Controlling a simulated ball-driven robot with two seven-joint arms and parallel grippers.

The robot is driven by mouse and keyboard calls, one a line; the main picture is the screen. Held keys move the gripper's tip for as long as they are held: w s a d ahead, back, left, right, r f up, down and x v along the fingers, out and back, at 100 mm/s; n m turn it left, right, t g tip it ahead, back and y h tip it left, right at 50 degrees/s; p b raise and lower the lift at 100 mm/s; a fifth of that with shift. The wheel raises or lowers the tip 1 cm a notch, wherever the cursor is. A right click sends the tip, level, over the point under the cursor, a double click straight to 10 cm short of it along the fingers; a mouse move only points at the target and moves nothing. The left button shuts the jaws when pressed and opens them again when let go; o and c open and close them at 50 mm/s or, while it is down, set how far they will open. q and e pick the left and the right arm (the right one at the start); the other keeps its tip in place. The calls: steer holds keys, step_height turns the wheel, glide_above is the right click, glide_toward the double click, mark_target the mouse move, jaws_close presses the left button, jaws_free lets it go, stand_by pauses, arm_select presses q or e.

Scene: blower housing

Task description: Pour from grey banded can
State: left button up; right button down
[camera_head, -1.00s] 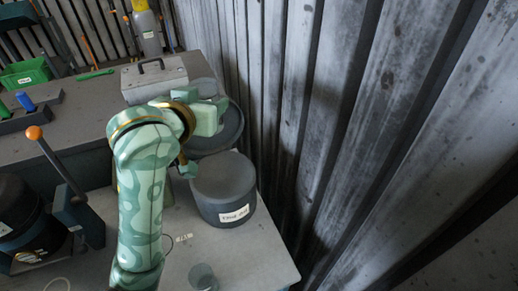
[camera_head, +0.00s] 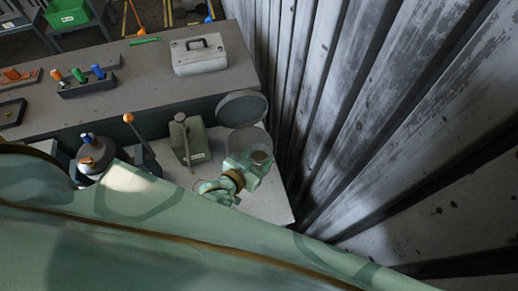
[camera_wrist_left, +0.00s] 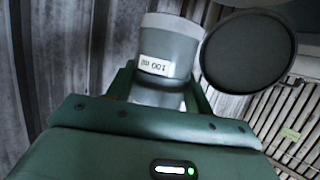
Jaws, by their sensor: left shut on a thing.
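My left gripper (camera_head: 250,172) is shut on a small grey can (camera_head: 262,158) near the right end of the low table, close to the corrugated wall. In the left wrist view the can (camera_wrist_left: 168,52) sits between the two fingers. It has a pale band at one end and a "100 ml" label that reads upside down there. Its contents cannot be seen. My right gripper is not in view.
A dark round disc (camera_head: 242,108) is behind the vessel and shows in the left wrist view (camera_wrist_left: 248,48). A green-grey box with a lever (camera_head: 189,140) stands left of the gripper. The corrugated wall (camera_head: 370,110) bounds the right. A toolbox (camera_head: 199,55) sits on the bench.

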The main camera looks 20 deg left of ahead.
mark_target(256, 153)
arm_select(q)
steer(key=shift+w+a+f, duration=0.2)
steer(key=shift+w+f, duration=0.05)
steer(key=shift+w, duration=0.15)
steer(key=shift+w+a+f+n+g+b, duration=0.35)
steer(key=shift+w+a+f+n+g, duration=0.25)
steer(key=shift+w+a+f, duration=0.3)
steer(key=shift+w+a+f+n+g+h+b, duration=0.25)
steer(key=shift+w+a+f+g+b, duration=0.1)
steer(key=shift+w+f+b, duration=0.15)
steer(key=shift+w+a+f+n+g+h+b, duration=0.15)
steer(key=shift+w+a+f+n+g+b, duration=0.2)
steer(key=shift+w, duration=0.25)
steer(key=shift+d, duration=0.1)
steer(key=shift+f, duration=0.1)
step_height(256, 153, down, 2)
steer(key=shift+f+g+h+b, duration=0.1)
steer(key=shift+g+h+b, duration=0.2)
steer(key=shift+b, duration=0.4)
steer(key=shift+s, duration=0.1)
